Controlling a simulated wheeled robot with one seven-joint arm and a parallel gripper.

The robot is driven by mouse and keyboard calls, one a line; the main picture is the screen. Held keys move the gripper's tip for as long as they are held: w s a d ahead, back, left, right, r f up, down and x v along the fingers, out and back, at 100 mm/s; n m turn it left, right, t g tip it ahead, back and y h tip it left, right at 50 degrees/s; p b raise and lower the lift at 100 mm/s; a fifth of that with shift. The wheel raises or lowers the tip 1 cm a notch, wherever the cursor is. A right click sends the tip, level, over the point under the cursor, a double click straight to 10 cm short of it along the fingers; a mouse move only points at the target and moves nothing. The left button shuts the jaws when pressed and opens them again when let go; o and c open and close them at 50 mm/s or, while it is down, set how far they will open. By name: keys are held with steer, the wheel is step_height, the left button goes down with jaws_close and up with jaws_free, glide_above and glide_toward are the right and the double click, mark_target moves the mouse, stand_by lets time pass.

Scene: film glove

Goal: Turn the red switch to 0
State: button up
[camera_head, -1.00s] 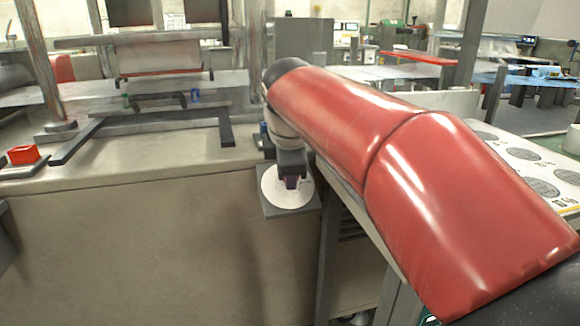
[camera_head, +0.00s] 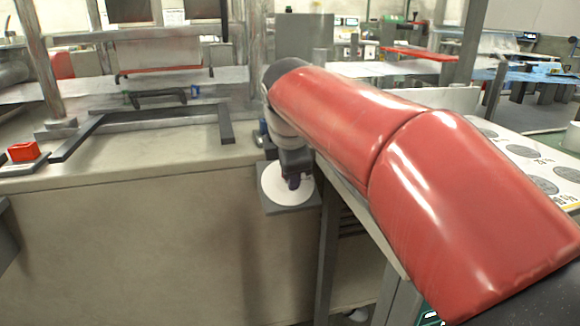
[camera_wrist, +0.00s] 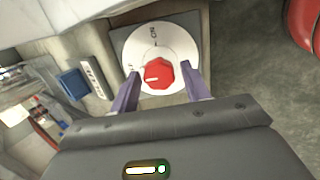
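The red switch (camera_wrist: 158,74) is a round knob on a white dial (camera_wrist: 179,46) fixed to a grey square plate. A white mark on the knob points left in the wrist view. The lettering at the dial's top looks like "ON"; another label at its left is partly covered by a finger. My gripper (camera_wrist: 161,71) is open, with one purple finger at each side of the knob and a visible gap on both sides. In the head view my gripper (camera_head: 293,183) is in front of the white dial (camera_head: 275,192) and hides the knob.
A blue button (camera_wrist: 73,84) with a label plate sits left of the dial in the wrist view. In the head view the plate is by the right end of the beige bench front (camera_head: 140,240). A red box-like part (camera_head: 23,151) stands on the bench at far left.

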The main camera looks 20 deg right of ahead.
steer(key=shift+o, duration=0.6)
steer(key=v, duration=0.7)
steer(key=shift+s+r+p, duration=0.2)
steer(key=shift+r+p, duration=0.15)
steer(key=shift+a, duration=0.15)
